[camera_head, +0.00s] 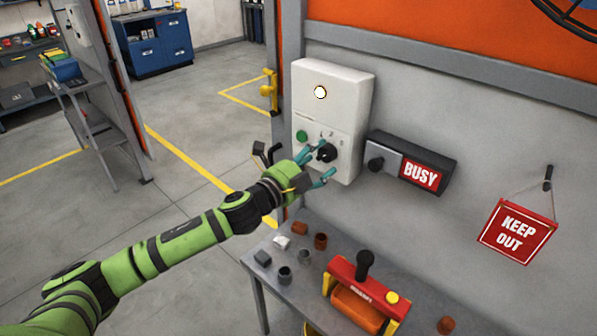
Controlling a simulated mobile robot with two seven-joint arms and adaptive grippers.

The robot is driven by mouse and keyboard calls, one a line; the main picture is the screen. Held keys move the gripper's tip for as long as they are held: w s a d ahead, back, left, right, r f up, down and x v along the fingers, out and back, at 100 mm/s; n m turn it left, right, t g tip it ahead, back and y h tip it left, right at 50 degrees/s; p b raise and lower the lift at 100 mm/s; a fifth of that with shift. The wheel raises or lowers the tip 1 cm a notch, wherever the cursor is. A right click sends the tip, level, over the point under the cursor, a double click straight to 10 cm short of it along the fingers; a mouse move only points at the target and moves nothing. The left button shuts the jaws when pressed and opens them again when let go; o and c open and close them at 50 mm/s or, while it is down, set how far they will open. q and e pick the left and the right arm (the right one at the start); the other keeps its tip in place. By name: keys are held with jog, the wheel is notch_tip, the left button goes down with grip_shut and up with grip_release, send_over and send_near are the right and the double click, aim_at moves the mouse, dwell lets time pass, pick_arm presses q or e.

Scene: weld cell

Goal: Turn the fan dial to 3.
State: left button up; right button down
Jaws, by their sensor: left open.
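The fan dial (327,152) is a black knob low on the front of a white wall box (334,85). Small marks sit above the dial, too small to read with certainty. I cannot tell whether the fingers touch the knob. My right gripper is not in view.
A black box with a grey switch plate, a knob and a red BUSY sign (419,175) is just right. A red KEEP OUT sign (517,231) hangs on the wall. The grey table (315,309) below holds a red and orange tool (361,290) and several small cylinders.

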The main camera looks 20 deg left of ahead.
pick_arm(q)
jog(key=v, duration=1)
jog(key=shift+s, duration=0.3)
jog(key=shift+a, duration=0.1)
